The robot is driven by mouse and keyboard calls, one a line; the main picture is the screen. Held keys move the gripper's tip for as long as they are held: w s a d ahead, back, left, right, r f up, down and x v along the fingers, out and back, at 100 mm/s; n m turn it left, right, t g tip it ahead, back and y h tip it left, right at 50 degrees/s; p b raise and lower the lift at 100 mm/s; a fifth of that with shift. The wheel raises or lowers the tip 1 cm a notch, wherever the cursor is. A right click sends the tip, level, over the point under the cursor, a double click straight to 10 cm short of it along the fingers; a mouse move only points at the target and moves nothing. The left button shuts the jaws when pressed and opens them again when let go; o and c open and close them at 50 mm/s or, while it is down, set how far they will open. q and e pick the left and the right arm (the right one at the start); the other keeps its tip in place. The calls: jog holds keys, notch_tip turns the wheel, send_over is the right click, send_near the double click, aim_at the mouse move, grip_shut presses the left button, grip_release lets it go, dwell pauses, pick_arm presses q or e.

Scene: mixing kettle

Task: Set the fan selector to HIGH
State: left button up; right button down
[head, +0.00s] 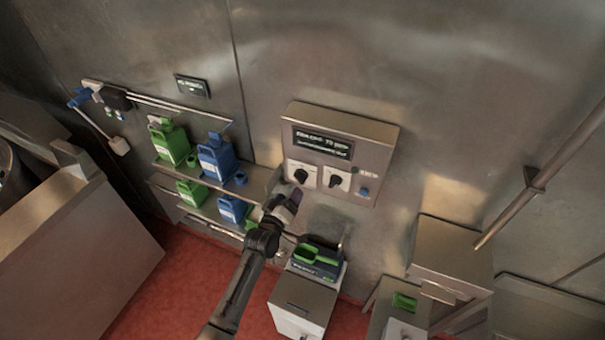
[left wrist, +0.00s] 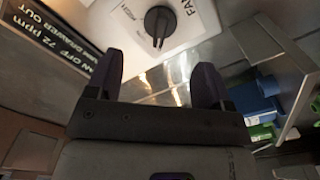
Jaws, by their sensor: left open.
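The control box (head: 377,142) on the wall has a dark display (head: 322,143) and two black knobs on white plates. The left knob (head: 301,176) appears to be the fan selector. In the left wrist view a black knob (left wrist: 159,22) sits on a white plate with partly visible "FAN" lettering. The display there reads in part "FAN OFF 72 ppm". My left gripper (head: 286,199) is just below the left knob in the head view. In the left wrist view its dark fingers (left wrist: 160,68) are apart with nothing between them, and the knob shows beyond their tips.
The second knob (head: 335,181) and a blue button (head: 365,191) are right of the left knob. Shelves with green (head: 172,142) and blue jugs (head: 216,158) stand left of the box. A white unit with a green-rimmed container (head: 307,256) is below it. Bare wall lies above.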

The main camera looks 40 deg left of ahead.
aim_at(298, 180)
pick_arm(q)
jog(key=b+x, duration=0.3)
jog(key=x, duration=0.3)
jog(key=shift+f+b, duration=0.15)
jog(key=shift+b, duration=0.15)
jog(key=shift+w, duration=0.1)
jog(key=shift+w+a, duration=0.1)
jog(key=shift+w, duration=0.15)
jog(key=shift+r, duration=0.2)
grip_shut()
